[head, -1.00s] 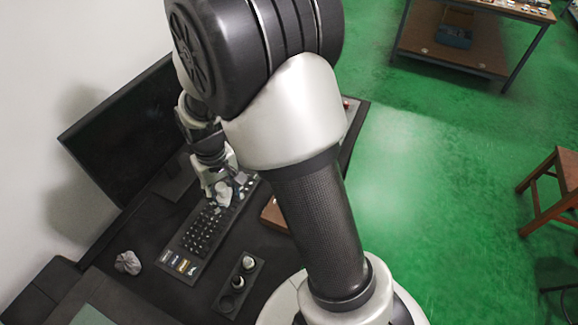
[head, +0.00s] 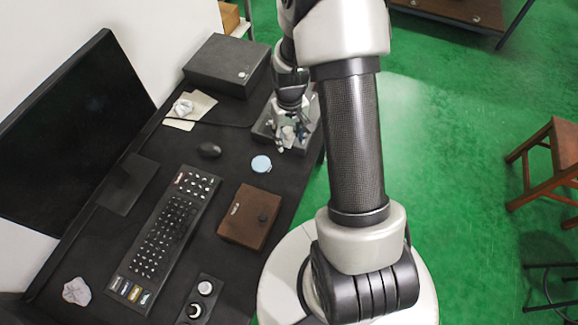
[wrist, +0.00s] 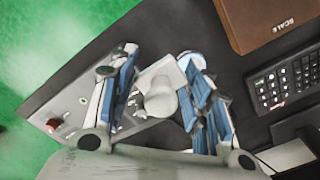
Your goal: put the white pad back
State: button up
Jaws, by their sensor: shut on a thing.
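My gripper (head: 291,142) is above the dark table's right edge in the head view, over a grey panel (head: 268,122). In the wrist view my gripper (wrist: 160,98) has its two blue-padded fingers on either side of a white pad (wrist: 160,97), a small pale piece with a rounded knob-like part. It is shut on this pad. The grey panel also shows below the fingers in the wrist view (wrist: 62,108), with a red button on it. The gap between the pad and the panel cannot be judged.
A light blue disc (head: 261,164) and a brown box (head: 248,217) lie left of and nearer than the panel. Green floor lies right.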

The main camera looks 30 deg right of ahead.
aim_at(289, 170)
notch_tip(289, 170, down, 17)
jog(key=b, duration=0.4)
jog(key=shift+b, duration=0.35)
jog(key=shift+f, duration=0.2)
jog(key=o, duration=1.2)
jog(key=shift+r, duration=0.15)
